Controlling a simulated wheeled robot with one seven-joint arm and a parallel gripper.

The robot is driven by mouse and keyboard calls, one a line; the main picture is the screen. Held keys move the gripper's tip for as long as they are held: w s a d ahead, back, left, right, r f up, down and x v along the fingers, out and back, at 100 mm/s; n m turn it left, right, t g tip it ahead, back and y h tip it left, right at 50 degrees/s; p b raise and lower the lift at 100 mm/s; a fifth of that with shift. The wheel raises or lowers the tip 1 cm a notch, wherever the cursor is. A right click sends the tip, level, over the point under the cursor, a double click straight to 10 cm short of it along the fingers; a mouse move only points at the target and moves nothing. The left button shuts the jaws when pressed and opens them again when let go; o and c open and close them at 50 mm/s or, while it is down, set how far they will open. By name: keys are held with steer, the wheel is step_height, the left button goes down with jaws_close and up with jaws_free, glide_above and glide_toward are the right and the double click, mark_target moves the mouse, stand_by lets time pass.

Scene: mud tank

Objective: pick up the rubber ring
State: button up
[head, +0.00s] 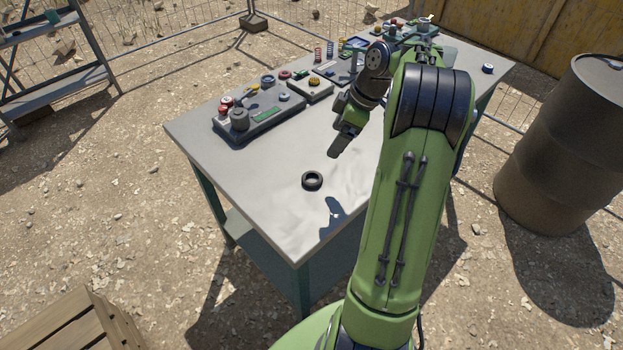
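The rubber ring (304,184) is small and black and lies flat on the grey tabletop, near the table's front corner. Its open middle shows. My gripper (338,150) is above the table, beyond the ring and a little to its right in the head view. It is apart from the ring. Its fingers point down and look dark, and from this angle I cannot see a gap between them. Nothing clearly shows in its grip.
The table (270,215) has clear room around the ring. A dark tray of parts (232,132) stands beyond it, with more small parts farther back. A rusty barrel (560,150) stands at the right. A wooden crate (50,330) is at the lower left.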

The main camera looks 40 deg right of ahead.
steer(key=b, duration=0.4)
glide_above(313, 178)
steer(key=s+d, duration=0.2)
step_height(313, 178, down, 10)
steer(key=shift+f, duration=0.2)
steer(key=b+x, duration=0.1)
steer(key=x, duration=0.4)
steer(key=shift+f, duration=0.2)
steer(key=shift+r, duration=0.1)
steer(key=c, duration=1.1)
